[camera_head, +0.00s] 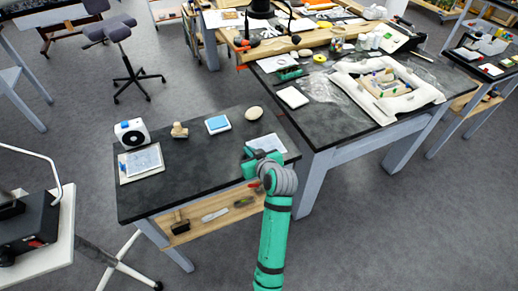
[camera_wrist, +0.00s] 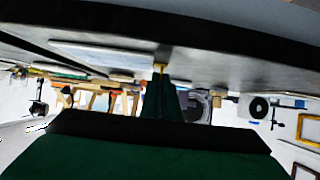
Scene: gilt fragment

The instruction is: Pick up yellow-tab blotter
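A flat pale blotter (camera_head: 268,143) lies near the right end of the dark table, partly hidden behind my gripper (camera_head: 252,158). In the wrist view, a thin white sheet-like pad (camera_wrist: 100,55) shows along the dark surface, with a small yellow tab (camera_wrist: 161,67) at its right end. My green gripper's fingertips (camera_wrist: 160,72) are at this tab and look close together. Whether they are closed on it is unclear.
The dark table (camera_head: 205,180) also holds a white round-faced device (camera_head: 131,133), a pad with a pale-blue sheet (camera_head: 142,162), a beige stamp-like piece (camera_head: 180,130), a blue-topped block (camera_head: 218,124) and an egg-shaped stone (camera_head: 254,113). Its front middle is clear. A cluttered workbench (camera_head: 310,125) stands behind right.

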